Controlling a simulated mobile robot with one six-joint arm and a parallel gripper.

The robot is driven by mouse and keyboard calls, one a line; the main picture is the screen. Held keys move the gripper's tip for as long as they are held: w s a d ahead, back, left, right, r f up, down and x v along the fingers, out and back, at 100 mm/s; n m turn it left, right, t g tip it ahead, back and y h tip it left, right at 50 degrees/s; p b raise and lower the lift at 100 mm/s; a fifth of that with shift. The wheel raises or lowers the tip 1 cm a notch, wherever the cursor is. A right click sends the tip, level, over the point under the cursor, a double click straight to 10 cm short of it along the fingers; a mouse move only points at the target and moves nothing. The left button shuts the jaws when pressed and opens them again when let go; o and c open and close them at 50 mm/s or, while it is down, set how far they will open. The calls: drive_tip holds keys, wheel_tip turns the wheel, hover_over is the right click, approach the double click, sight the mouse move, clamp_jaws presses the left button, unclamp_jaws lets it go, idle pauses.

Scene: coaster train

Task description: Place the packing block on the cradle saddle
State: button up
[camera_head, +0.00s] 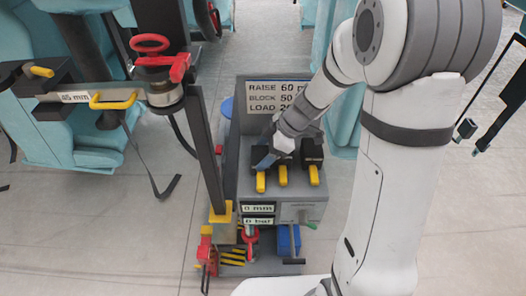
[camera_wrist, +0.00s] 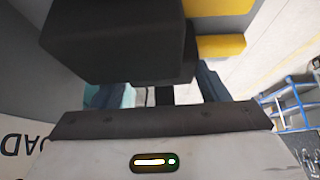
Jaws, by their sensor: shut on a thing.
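My gripper (camera_head: 272,156) reaches down to the top of the grey cart (camera_head: 270,215), where dark packing blocks (camera_head: 312,152) with yellow handles stand in a row. In the wrist view a large dark block (camera_wrist: 120,40) fills the space ahead of my gripper, and my gripper is shut on it. A yellow part (camera_wrist: 222,47) shows to its right. Which handle in the head view belongs to the held block is hard to tell, as my wrist covers it. I cannot clearly identify the cradle saddle; a jack-like stand with a red clamp (camera_head: 180,67) is at the left.
A sign (camera_head: 279,95) with RAISE, BLOCK and LOAD lines stands behind the blocks. A dark upright post (camera_head: 205,150) rises left of the cart. A labelled bar (camera_head: 75,97) with a yellow handle extends left from the stand. Grey floor is open at lower left.

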drive_tip(key=o, duration=1.6)
